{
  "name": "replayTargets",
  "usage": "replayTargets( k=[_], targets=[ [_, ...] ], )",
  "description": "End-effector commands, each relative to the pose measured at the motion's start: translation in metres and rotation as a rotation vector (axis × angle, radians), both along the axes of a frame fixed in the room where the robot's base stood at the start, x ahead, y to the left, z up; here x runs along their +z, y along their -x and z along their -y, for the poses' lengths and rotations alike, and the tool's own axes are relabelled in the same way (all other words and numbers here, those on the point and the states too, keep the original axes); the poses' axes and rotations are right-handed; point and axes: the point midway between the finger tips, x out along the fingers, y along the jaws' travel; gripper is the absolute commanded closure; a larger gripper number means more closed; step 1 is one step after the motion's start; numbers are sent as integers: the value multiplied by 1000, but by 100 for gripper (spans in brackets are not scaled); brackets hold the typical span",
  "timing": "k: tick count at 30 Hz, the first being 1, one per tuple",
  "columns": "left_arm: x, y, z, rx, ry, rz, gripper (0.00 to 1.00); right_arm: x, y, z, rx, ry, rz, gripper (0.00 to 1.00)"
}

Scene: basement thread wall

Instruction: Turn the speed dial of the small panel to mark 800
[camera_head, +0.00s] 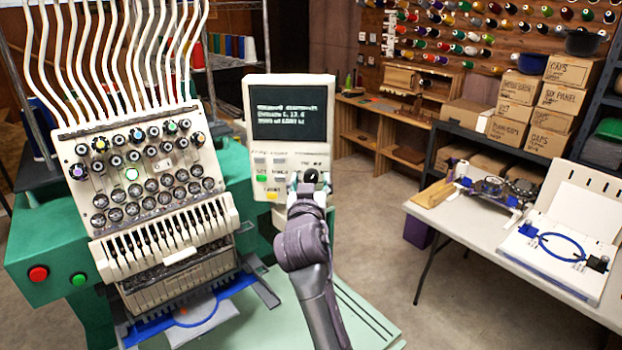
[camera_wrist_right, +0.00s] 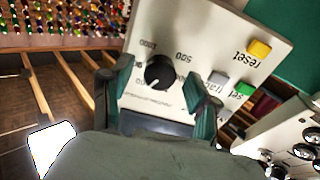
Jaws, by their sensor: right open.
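The small panel (camera_head: 288,148) is a cream box with a dark screen (camera_head: 288,112) on its upper part and buttons below. Its speed dial (camera_head: 311,176) is a small black round knob at the lower right, partly covered by my right gripper (camera_head: 310,187). In the right wrist view the dial (camera_wrist_right: 159,72) shows clearly, with "500" and "1000" printed near it. My right gripper (camera_wrist_right: 165,78) is open, with one finger on each side of the dial. I cannot tell whether either finger touches it. My left gripper is not in view.
A green button (camera_head: 261,178) and a yellow button (camera_head: 272,194) sit left of the dial. The embroidery machine (camera_head: 158,200) with many knobs stands at left. A white table (camera_head: 450,222) with hoops is at right. The floor between is clear.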

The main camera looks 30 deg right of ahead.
Motion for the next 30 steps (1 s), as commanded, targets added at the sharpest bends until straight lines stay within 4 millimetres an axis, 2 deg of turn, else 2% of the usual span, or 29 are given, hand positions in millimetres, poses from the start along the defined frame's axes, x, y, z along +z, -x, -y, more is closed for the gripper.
replayTargets(
  k=[2,3,12,14,28,29,30],
  targets=[
    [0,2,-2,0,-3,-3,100,0,0,0,0,0,0,39],
    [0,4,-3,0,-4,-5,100,0,0,0,0,0,0,43],
    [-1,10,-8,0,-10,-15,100,0,0,0,0,0,-1,93],
    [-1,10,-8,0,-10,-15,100,0,0,0,0,0,-1,99],
    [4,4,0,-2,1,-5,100,-1,0,1,-2,79,-63,99],
    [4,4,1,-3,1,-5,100,-1,0,1,-2,79,-63,63],
    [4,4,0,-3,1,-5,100,-1,0,1,-2,79,-63,56]
  ],
)
